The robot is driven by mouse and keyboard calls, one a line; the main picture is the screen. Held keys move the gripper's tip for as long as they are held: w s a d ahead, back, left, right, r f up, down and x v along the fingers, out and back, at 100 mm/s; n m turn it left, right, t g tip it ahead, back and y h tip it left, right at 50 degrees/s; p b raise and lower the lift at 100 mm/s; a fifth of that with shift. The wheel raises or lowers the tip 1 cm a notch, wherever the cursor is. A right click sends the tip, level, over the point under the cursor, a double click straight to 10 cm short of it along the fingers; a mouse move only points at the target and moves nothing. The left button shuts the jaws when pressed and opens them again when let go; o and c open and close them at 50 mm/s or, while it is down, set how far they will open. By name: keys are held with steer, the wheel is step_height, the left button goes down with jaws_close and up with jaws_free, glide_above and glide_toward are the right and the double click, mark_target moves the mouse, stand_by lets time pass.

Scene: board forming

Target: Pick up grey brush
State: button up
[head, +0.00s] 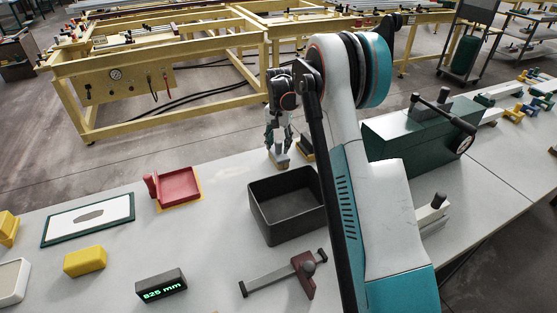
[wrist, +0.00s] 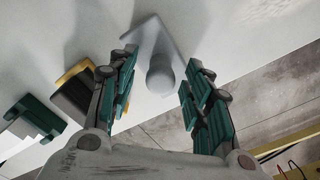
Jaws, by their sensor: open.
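A light grey piece with a rounded knob (wrist: 161,76), which looks like the grey brush, lies on the table between my fingers in the wrist view. In the head view, only a small pale part of it (head: 279,159) shows under my gripper (head: 277,138). My gripper (wrist: 162,64) points down at the table's far edge, with its two green-padded fingers apart on either side of the knob. I see no clear contact, and the exact height of the fingertips over the table cannot be told.
A dark block with a yellow edge (head: 305,149) stands close beside my gripper; it also shows in the wrist view (wrist: 76,89). A black open bin (head: 287,204) is nearer. A red tray (head: 178,188) lies left. A large green box (head: 415,130) stands right.

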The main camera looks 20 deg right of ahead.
steer(key=shift+f, duration=0.85)
jaws_close()
steer(key=shift+r, duration=0.1)
step_height(320, 180, up, 20)
steer(key=p, duration=0.4)
